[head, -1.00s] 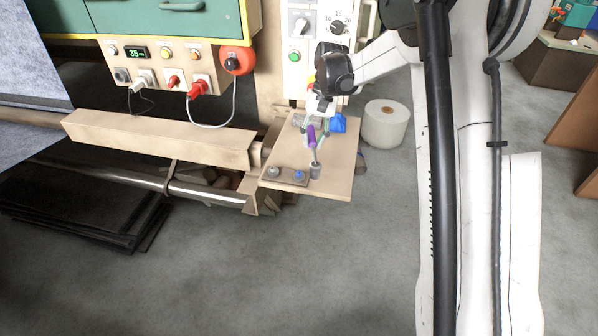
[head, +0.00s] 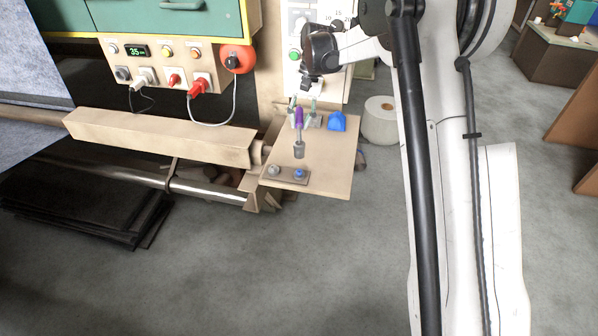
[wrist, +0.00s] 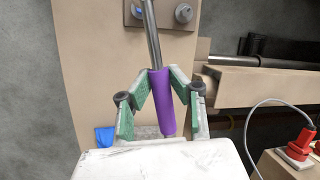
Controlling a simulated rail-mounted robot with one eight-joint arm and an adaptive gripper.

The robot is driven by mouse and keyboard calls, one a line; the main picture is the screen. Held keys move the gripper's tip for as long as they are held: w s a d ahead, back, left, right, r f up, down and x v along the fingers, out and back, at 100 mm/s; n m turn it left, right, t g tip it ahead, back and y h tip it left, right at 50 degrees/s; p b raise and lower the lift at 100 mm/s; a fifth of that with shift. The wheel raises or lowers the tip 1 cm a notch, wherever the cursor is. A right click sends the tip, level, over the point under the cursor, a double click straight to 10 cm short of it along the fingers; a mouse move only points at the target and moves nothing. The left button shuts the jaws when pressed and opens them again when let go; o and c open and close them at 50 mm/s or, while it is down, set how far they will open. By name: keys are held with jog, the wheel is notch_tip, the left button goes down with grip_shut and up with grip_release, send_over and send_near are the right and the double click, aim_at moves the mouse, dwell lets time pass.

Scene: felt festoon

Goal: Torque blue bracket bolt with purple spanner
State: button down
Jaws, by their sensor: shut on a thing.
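My gripper (head: 302,113) is shut on the purple handle (head: 299,119) of the spanner, with green finger pads on both sides of it in the wrist view (wrist: 160,93). The spanner's metal shaft leads to a grey socket end (head: 299,151), which hangs above the board in the head view. The dark bracket plate (head: 285,176) lies at the board's near edge, with a grey bolt (head: 275,170) on the left and a blue bolt (head: 298,173) on the right. The socket appears apart from the blue bolt, behind it. In the wrist view the socket end is out of frame.
The beige board (head: 335,170) has bare room right of the plate. A blue block (head: 337,122) sits at its back right. A beige beam (head: 160,138) runs left of the board. A white roll (head: 381,120) stands on the floor to the right.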

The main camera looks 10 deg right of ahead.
jog(key=shift+f, duration=0.15)
jog(key=shift+f+b, duration=1.55)
jog(key=shift+f, duration=0.75)
jog(key=shift+f+b, duration=0.95)
jog(key=shift+f, duration=0.1)
dwell(0.3)
jog(key=shift+d, duration=0.1)
jog(key=shift+s+d+m, duration=0.15)
jog(key=shift+d+m, duration=0.35)
jog(key=shift+m, duration=0.1)
jog(key=d+m, duration=0.1)
jog(key=s+d+m+t, duration=0.1)
jog(key=d+m+b, duration=0.1)
jog(key=shift+s+m+y, duration=0.3)
jog(key=shift+m+y, duration=0.1)
jog(key=s+d+m+t, duration=0.1)
jog(key=m, duration=0.1)
jog(key=shift+s+d+m+b, duration=0.3)
jog(key=shift+s+d+m, duration=0.05)
jog(key=shift+d+m, duration=0.05)
jog(key=shift+s+d+m+t, duration=0.55)
jog(key=shift+s+m, duration=0.3)
jog(key=shift+m, duration=0.45)
